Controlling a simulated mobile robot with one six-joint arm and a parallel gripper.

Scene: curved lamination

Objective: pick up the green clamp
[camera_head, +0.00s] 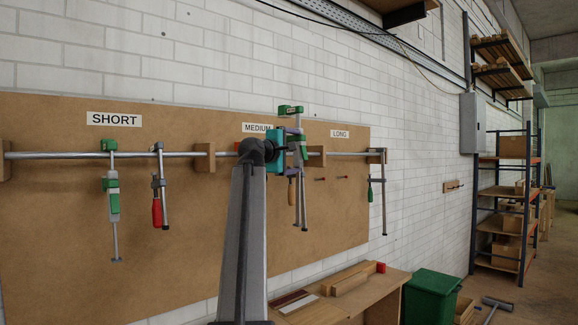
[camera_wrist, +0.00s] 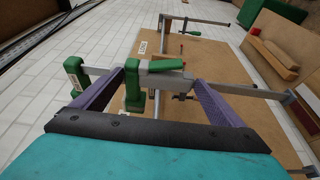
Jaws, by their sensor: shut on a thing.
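A green clamp (camera_head: 291,110) with a long metal bar is in my gripper (camera_head: 298,140), in front of the board near the MEDIUM label. In the wrist view, green parts of this clamp (camera_wrist: 132,90) and its grey bar lie between and across the purple fingers of my gripper (camera_wrist: 160,82). My gripper is shut on it. In the head view the bar hangs down roughly upright below the fingers; my arm and wrist hide part of the rail behind. Another green clamp (camera_head: 112,195) hangs from the rail under the SHORT label.
A red-handled clamp (camera_head: 157,200) and a green-handled clamp (camera_head: 383,195) hang on the metal rail (camera_head: 60,155). Wooden brackets hold the rail. A wooden bench (camera_head: 375,296) with wood pieces and a green bin (camera_head: 430,298) stand below. Shelves (camera_head: 500,225) stand farther right.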

